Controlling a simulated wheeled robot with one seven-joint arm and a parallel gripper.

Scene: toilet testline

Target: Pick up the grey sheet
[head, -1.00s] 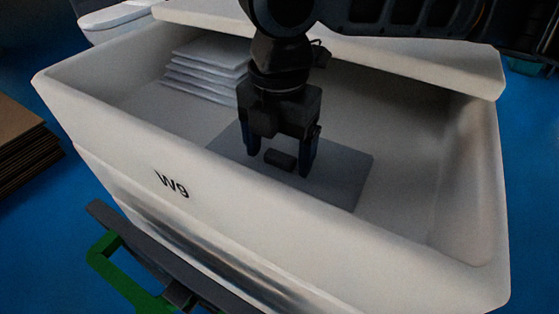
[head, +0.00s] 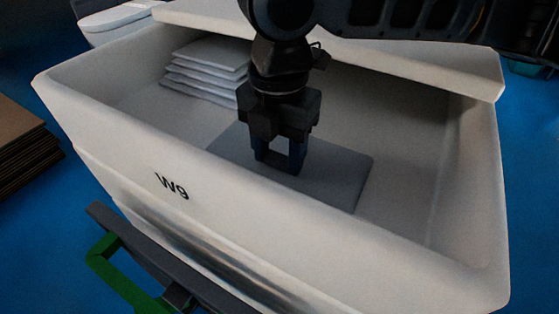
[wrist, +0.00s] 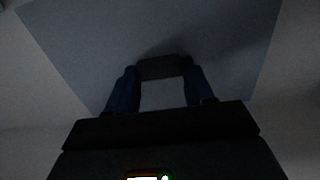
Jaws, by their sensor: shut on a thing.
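The grey sheet (head: 338,174) lies flat on the floor of the white bin marked W9. A small dark block, like a grip, stands on the middle of the sheet; it shows between the fingertips in the wrist view (wrist: 160,67). My gripper (head: 279,163) points down over the sheet, its blue-sided fingers shut on this dark block.
The white bin (head: 125,148) has high walls around my gripper. A stack of several light sheets (head: 205,68) lies at its back left. A white ledge (head: 420,68) runs along the back. Brown boards (head: 25,150) are stacked outside at left. A green handle (head: 105,265) is in front.

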